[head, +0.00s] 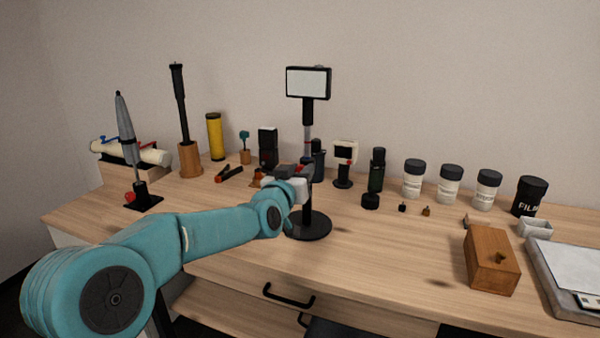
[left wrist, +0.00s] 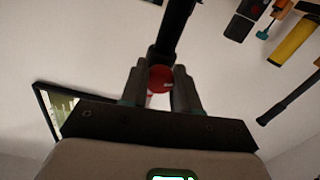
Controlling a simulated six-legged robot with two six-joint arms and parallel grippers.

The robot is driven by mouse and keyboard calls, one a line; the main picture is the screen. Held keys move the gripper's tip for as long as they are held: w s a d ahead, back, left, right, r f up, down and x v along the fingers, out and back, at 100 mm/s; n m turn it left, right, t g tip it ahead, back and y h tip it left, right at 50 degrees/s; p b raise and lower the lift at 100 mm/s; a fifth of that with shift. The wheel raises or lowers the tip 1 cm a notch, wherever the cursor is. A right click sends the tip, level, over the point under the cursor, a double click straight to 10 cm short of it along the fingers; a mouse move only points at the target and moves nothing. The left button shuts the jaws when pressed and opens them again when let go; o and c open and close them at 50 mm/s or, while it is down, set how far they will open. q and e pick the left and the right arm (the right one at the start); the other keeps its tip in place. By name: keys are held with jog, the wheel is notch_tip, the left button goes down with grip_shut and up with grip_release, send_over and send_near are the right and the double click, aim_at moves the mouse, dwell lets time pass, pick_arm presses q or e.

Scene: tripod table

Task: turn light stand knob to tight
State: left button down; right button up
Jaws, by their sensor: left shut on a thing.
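The light stand (head: 308,112) stands upright on the table, with a pale lamp panel (head: 307,83) on top and a round black base (head: 310,228). My left gripper (head: 305,174) reaches the stand's pole at mid height, from the left. In the left wrist view the gripper (left wrist: 160,88) is shut on the round red knob (left wrist: 160,77), with one dark finger on each side of it. The black pole rises behind the knob there. In the head view the gripper hides the knob. How tight the knob is cannot be told. My right gripper is not in view.
A small black device (head: 268,147), a dark bottle (head: 318,160) and a small white-faced device (head: 344,160) stand close behind the stand. Several jars line the right, beyond a wooden box (head: 491,262). The table front right of the base is clear.

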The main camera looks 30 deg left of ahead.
pick_arm(q)
jog(key=m+p, duration=0.1)
jog(key=m, duration=0.3)
jog(key=shift+m, duration=0.4)
jog(key=m+p, duration=0.1)
jog(key=m, duration=0.4)
jog(key=m+p, duration=0.1)
jog(key=m, duration=0.4)
jog(key=shift+m, duration=0.4)
jog(key=shift+m+p, duration=0.45)
jog(key=shift+m, duration=1.85)
jog(key=c, duration=0.8)
grip_release()
jog(key=shift+s, duration=0.1)
